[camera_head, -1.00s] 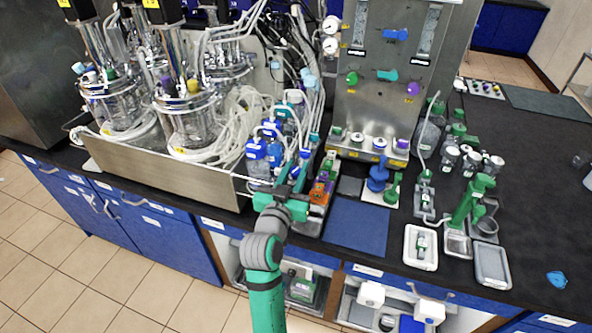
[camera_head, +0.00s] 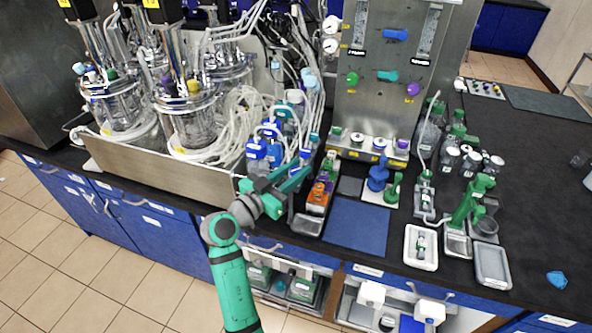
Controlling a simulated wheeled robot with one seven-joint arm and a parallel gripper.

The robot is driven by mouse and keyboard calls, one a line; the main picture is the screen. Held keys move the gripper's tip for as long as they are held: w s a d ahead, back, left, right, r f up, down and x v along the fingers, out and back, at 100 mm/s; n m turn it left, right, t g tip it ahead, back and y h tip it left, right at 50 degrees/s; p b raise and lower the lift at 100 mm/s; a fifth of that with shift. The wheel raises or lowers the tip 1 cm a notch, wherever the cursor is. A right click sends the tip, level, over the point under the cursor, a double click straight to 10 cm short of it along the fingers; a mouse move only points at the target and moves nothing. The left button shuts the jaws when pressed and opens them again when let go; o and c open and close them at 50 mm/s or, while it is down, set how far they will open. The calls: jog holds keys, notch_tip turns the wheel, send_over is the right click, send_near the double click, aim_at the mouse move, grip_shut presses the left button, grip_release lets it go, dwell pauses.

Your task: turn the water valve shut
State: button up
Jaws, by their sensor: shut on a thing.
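A steel panel (camera_head: 372,110) stands at the back middle. It carries a blue handle (camera_head: 395,34), a teal handle (camera_head: 388,75), a green knob (camera_head: 352,78) and a purple knob (camera_head: 412,89). Their labels are too small to read, so I cannot tell which is the water valve. My teal gripper (camera_head: 298,179) is at the front right corner of the steel tray, well below and left of these handles. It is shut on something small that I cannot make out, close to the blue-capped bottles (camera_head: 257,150).
The steel tray (camera_head: 160,165) with glass vessels and tubing is at the left. A rack with orange and green items (camera_head: 317,200) stands just right of my gripper. A blue mat (camera_head: 356,226) lies clear.

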dwell(0.3)
jog(key=o, duration=1)
jog(key=shift+o, duration=0.2)
jog(key=v, duration=1)
jog(key=shift+s+a, duration=0.25)
jog(key=shift+s, duration=0.05)
